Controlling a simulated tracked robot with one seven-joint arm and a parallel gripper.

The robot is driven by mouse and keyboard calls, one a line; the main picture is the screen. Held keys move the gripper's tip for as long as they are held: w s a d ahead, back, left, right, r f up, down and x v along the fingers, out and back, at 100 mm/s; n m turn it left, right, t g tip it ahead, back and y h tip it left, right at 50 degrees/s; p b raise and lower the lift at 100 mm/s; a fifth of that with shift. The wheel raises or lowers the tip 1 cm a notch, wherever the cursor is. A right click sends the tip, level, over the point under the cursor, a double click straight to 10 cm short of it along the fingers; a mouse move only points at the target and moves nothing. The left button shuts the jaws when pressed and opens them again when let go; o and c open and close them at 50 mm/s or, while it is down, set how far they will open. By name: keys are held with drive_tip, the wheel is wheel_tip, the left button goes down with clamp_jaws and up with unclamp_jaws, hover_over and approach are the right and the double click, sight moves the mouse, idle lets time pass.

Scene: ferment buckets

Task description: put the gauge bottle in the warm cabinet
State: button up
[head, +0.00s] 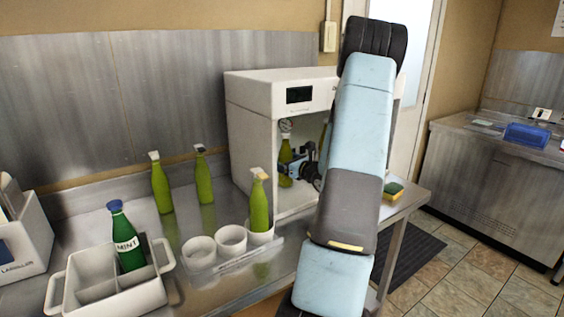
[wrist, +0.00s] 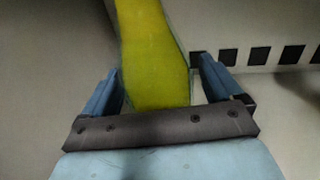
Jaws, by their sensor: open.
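The gauge bottle (head: 285,158), green-yellow with a round gauge on top, stands upright inside the white warm cabinet (head: 251,135), near its left wall. My gripper (head: 302,170) is inside the cabinet opening, just right of the bottle and partly hidden by my arm. In the wrist view, the yellow-green body of the bottle (wrist: 152,50) lies between the two blue fingers of my open gripper (wrist: 158,75). A gap shows beside the fingers. The cabinet's right interior is hidden behind my arm.
A green bottle (head: 259,203) stands in the right of several white cups in front of the cabinet. Two green bottles (head: 161,184) (head: 204,178) stand at the back wall. A MINT bottle (head: 126,238) sits in a white caddy (head: 143,297). A sponge (head: 393,190) lies at right.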

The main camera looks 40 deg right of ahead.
drive_tip(key=shift+r, duration=0.1)
drive_tip(key=s+d, duration=0.1)
drive_tip(key=s, duration=1.1)
drive_tip(key=shift+d, duration=0.35)
